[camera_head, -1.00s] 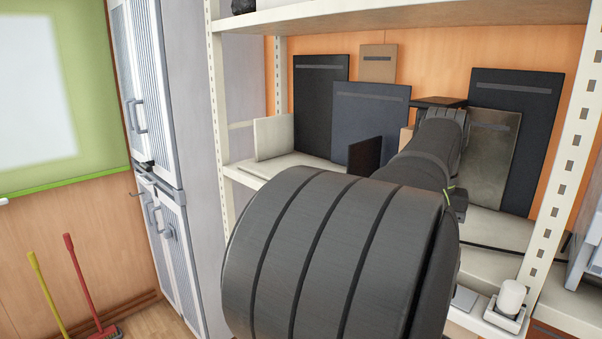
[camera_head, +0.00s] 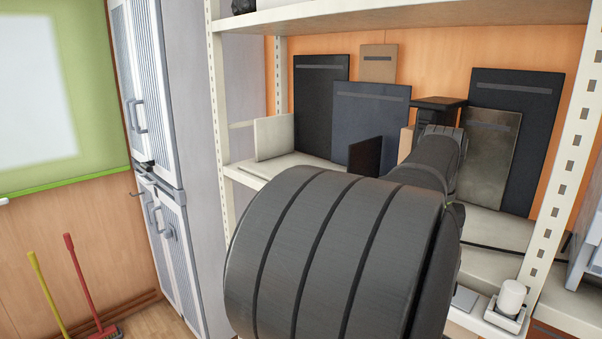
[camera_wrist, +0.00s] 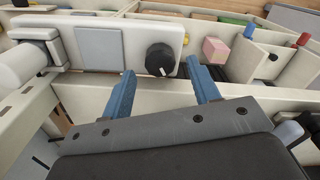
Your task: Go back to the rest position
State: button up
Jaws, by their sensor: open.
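In the wrist view my gripper (camera_wrist: 164,92) shows two blue fingers spread apart, with nothing between them. A cream panel with a black knob (camera_wrist: 160,59) and a grey square plate (camera_wrist: 99,49) lies just beyond the fingertips. In the head view my dark arm fills the middle and reaches toward the shelf; the gripper's fingers are hidden there. No rope or crate can be made out for certain.
A cream shelf rack (camera_head: 217,110) holds several dark upright panels, one of them blue-grey (camera_head: 368,125). A white cylinder (camera_head: 512,296) stands at the lower right. In the wrist view, a pink block (camera_wrist: 215,50) sits among cream dividers. Brooms (camera_head: 88,285) lean at the left.

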notch_tip(320, 180, up, 16)
notch_tip(320, 180, down, 18)
jog(key=shift+f, duration=0.1)
jog(key=shift+r+m, duration=0.25)
jog(key=shift+m, duration=0.25)
jog(key=m, duration=0.4)
jog(key=shift+m, duration=0.3)
jog(key=m, duration=0.6)
jog(key=shift+m, duration=0.3)
jog(key=shift+r, duration=0.1)
